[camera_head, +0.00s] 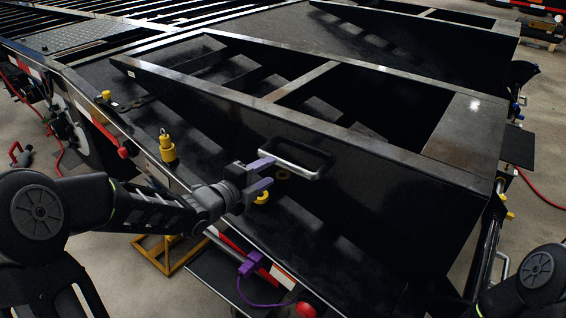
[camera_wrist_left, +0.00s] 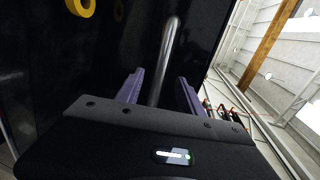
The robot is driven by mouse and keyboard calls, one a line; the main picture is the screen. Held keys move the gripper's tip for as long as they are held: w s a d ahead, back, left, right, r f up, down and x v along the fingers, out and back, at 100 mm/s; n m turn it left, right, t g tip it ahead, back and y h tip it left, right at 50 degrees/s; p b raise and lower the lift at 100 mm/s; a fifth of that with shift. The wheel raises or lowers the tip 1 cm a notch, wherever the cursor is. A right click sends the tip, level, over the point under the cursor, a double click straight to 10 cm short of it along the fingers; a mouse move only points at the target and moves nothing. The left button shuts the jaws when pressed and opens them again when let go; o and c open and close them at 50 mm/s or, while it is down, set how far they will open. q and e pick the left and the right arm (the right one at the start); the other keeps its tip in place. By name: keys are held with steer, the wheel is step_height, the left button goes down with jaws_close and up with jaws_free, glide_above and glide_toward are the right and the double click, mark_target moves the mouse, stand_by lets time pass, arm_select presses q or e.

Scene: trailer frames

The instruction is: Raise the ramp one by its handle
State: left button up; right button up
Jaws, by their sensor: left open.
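The near ramp (camera_head: 240,105) is a large dark metal wedge frame lying on the trailer deck, its side facing me. A handle (camera_head: 290,166) with a bright bar and dark sides stands out from that side. My left gripper (camera_head: 267,178) is open, with its purple fingers close to the bar's left end. In the left wrist view the silver handle bar (camera_wrist_left: 168,55) shows between the spread fingers of the gripper (camera_wrist_left: 160,92); I cannot tell whether they touch it. My right gripper is out of view.
A second ramp (camera_head: 420,35) lies behind at the upper right. A yellow fitting (camera_head: 167,150) stands on the trailer edge left of the gripper. A purple connector with a cable (camera_head: 248,265) is below. Concrete floor (camera_head: 190,290) shows in front.

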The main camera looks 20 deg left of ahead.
mark_target(281, 165)
arm_select(q)
steer(key=shift+x, duration=3.9)
steer(key=shift+c, duration=0.3)
jaws_close()
